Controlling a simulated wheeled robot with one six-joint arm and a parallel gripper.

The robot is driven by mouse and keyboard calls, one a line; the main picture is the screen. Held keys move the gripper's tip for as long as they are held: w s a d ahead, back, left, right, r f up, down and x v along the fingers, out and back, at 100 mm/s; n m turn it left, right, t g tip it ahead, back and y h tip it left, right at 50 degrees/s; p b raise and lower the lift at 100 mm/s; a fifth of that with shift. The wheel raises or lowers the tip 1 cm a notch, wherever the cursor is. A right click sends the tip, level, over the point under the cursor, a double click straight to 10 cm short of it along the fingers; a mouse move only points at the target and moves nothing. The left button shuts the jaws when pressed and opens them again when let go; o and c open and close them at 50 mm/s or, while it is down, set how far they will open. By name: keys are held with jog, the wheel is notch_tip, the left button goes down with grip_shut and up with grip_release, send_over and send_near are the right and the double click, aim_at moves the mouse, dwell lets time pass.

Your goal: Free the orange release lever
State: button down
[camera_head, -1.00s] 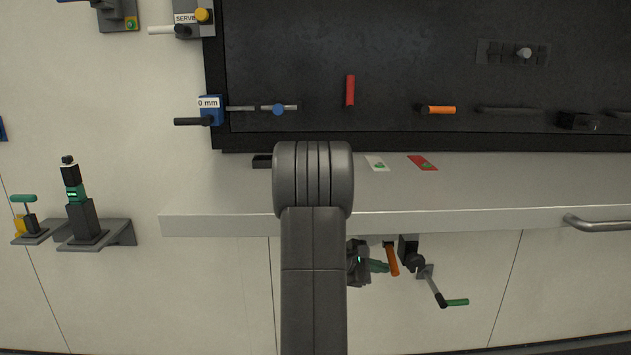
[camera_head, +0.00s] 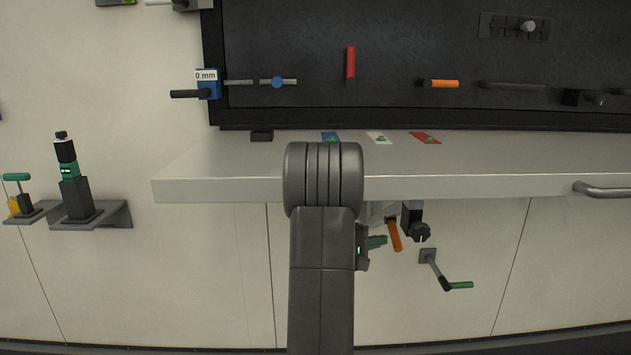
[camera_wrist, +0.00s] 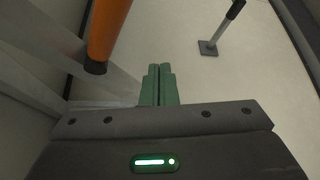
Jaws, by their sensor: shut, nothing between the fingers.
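The orange release lever (camera_head: 395,236) hangs below the bench edge and tilts slightly. In the wrist view the lever (camera_wrist: 107,32) is a thick orange bar with a dark end, at the upper left. My gripper (camera_head: 382,241) is below the bench, just left of the lever in the head view, partly hidden behind my arm. In the wrist view its green fingers (camera_wrist: 159,72) are together with nothing between them. The lever lies to their left, with a visible gap in the picture. Whether they touch elsewhere cannot be told. The lever's upper mount is mostly hidden.
A black bracket with a knob (camera_head: 419,232) hangs just right of the lever. A crank with a green grip (camera_head: 460,285) is lower right. The bench (camera_head: 480,187) overhangs these. Another orange handle (camera_head: 444,84) is on the dark panel.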

jog(key=shift+w+m+t+h, duration=0.3)
jog(key=shift+w+m+h, duration=0.25)
jog(key=shift+m, duration=0.25)
jog(key=shift+r, duration=0.15)
